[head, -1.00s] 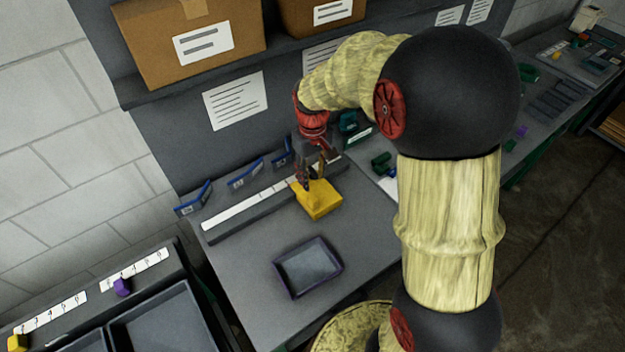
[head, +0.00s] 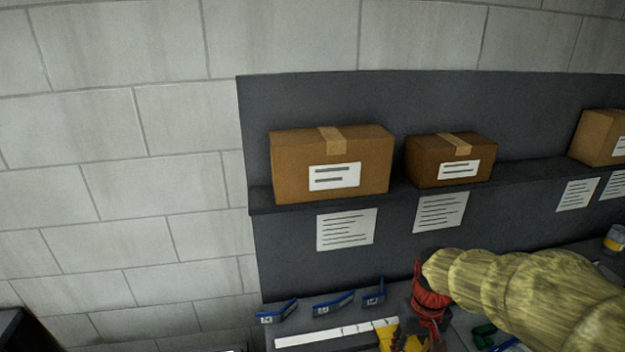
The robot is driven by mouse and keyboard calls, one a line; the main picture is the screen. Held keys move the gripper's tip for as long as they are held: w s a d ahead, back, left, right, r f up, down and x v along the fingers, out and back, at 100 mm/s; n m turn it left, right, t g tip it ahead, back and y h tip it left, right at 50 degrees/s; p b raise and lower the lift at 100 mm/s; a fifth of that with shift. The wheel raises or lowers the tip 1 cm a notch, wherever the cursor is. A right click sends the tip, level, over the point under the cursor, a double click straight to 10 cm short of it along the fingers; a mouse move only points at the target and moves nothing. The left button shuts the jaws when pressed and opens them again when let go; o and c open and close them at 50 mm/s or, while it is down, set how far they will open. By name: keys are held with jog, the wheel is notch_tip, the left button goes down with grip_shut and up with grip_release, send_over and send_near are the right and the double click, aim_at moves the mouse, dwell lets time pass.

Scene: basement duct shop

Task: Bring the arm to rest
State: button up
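My arm reaches in from the right edge of the head view, its yellowish sleeve ending in a red wrist. My gripper (head: 412,338) points down at the bottom of the view, over the grey bench. A yellow block (head: 387,337) shows beside and behind it, partly hidden. The fingertips are cut off or hidden, so I cannot tell whether the gripper is open or shut, or whether it touches the block.
Cardboard boxes (head: 332,160) stand on a dark shelf (head: 400,184) above the bench. Several blue-edged label holders (head: 333,304) stand behind a white strip (head: 335,334). Green pieces (head: 484,336) lie right of the gripper. A block wall (head: 120,150) fills the left.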

jog(key=s+a+r+t, duration=0.1)
jog(key=s+r+t, duration=0.1)
jog(key=s+r, duration=0.4)
jog(key=s+a+r+t+b, duration=0.1)
jog(key=s+a+r+t, duration=0.1)
jog(key=s+r, duration=0.4)
jog(key=shift+s+a+r+t, duration=0.15)
jog(key=shift+s+r+t, duration=0.2)
jog(key=shift+s+t, duration=0.35)
jog(key=shift+w, duration=0.1)
jog(key=shift+c, duration=0.4)
dwell(1.1)
